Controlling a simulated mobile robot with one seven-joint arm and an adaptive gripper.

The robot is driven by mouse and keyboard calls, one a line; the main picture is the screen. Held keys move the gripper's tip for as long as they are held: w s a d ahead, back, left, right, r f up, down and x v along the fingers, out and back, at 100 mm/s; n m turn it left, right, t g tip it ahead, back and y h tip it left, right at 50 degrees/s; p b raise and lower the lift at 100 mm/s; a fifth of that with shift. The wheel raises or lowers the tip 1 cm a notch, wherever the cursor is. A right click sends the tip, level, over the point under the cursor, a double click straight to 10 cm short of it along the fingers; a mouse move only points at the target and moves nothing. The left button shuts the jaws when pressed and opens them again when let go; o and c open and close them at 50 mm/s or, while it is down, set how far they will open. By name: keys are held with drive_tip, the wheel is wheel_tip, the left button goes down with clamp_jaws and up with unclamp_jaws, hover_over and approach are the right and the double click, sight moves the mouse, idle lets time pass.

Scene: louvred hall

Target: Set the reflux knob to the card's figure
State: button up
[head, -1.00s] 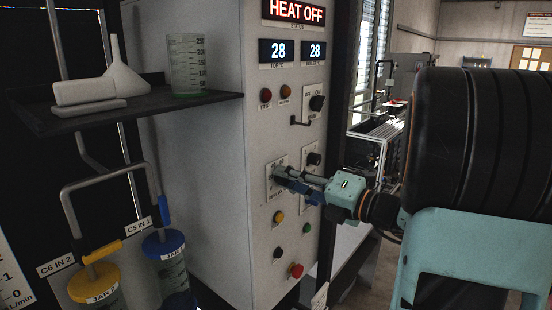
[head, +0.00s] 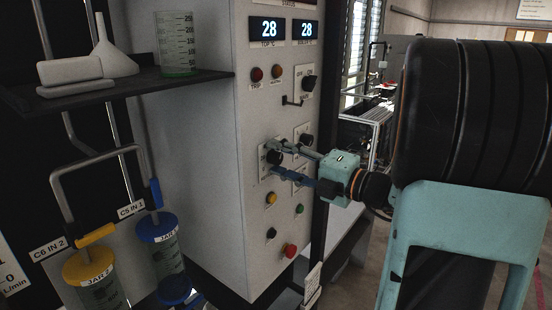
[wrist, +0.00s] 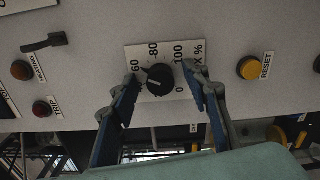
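The black reflux knob (wrist: 158,79) sits on a white scale plate (wrist: 140,54) with 60, 80, 100 and 0 readable, in the wrist view. Its pointer seems to face the 60–80 side, but I cannot read it exactly. In the head view the knob (head: 275,157) is on the grey cabinet front. My gripper (wrist: 161,82) is open, with one fingertip on either side of the knob; contact is not clear. My gripper also shows at the panel in the head view (head: 276,160). I cannot make out the card's figure.
A second knob (head: 306,140) is close right of the gripper. Yellow (head: 271,198), green (head: 299,209) and red (head: 290,250) buttons sit below. A shelf (head: 120,92) with a beaker (head: 178,45) and funnel (head: 114,58) juts out left, above capped jars (head: 160,230).

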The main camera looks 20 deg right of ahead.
drive_tip(key=v, duration=0.7)
idle(0.3)
drive_tip(key=v, duration=1.2)
drive_tip(key=shift+c, duration=0.2)
idle(1.2)
